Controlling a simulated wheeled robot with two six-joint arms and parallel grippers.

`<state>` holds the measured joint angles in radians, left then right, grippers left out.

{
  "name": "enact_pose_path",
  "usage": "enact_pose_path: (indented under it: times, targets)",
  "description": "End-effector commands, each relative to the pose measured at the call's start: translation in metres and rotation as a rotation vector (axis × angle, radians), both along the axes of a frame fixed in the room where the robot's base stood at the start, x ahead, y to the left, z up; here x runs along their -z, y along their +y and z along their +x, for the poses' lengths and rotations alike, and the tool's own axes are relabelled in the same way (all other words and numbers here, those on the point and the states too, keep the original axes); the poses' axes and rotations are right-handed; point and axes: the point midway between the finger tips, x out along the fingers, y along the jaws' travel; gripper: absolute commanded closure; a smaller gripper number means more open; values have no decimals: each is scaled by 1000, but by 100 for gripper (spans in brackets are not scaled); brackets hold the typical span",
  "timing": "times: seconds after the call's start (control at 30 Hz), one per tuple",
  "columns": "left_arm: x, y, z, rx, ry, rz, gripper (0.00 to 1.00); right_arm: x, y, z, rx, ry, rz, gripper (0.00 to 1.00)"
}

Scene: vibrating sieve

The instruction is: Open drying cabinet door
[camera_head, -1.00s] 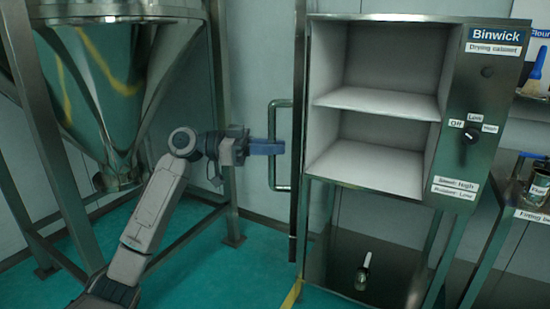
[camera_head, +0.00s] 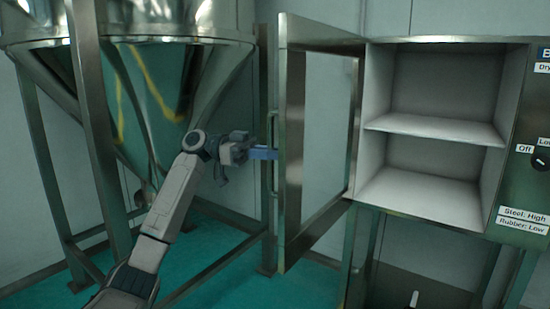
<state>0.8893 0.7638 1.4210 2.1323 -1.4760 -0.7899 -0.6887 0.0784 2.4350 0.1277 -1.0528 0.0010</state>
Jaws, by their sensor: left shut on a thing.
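The drying cabinet (camera_head: 520,195) stands at the right with its two-shelf compartment exposed. Its door (camera_head: 325,130), a metal frame around a pale panel, is hinged beside the compartment and stands ajar, its free edge to the left. The vertical bar handle (camera_head: 271,130) sits on the door's left edge. My right gripper is out of view.
A large metal hopper (camera_head: 150,100) on a steel frame (camera_head: 97,130) stands at the left, close to my left arm. A dial (camera_head: 540,161) and labels are on the cabinet's right panel. Green floor (camera_head: 215,250) shows below.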

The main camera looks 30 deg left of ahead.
Motion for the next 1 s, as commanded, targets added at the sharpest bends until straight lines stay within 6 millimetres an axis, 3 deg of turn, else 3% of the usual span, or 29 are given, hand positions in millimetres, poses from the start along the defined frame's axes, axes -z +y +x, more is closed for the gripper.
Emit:
enact_pose_path:
  times: [0.27,0.3,0.4,0.77,1.0]
  targets:
    - [-1,0,1,-3,0,-2,100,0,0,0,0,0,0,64]
    - [-1,0,1,-3,0,-2,82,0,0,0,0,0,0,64]
    - [-1,0,1,-2,0,-2,65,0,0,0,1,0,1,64]
    - [0,5,-1,-3,1,0,65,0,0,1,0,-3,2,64]
    - [1,46,-12,-6,2,-1,65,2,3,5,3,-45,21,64]
